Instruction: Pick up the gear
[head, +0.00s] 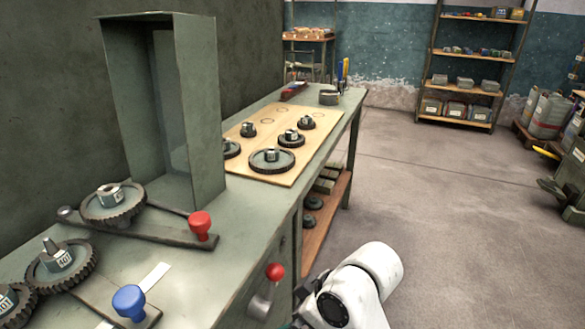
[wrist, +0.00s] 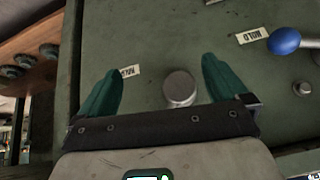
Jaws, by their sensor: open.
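Several dark toothed gears with metal hubs show in the head view. One gear (head: 112,203) sits on a lever arm at the left, another gear (head: 60,266) lies nearer, and a third (head: 12,303) is cut off by the left edge. More gears, such as a large one (head: 272,161), stand on a wooden board (head: 268,139) farther along the bench. In the wrist view my gripper (wrist: 160,64) is open, with green fingers spread over the bench. A round metal post (wrist: 180,88) shows between the fingers. No gear is between them.
The green bench (head: 225,237) carries a tall open metal cabinet (head: 205,110), a red knob (head: 200,225) and a blue knob (head: 129,302), also in the wrist view (wrist: 284,41). A red-knobbed handle (head: 275,271) projects from the bench front. The floor (head: 440,220) right of it is clear.

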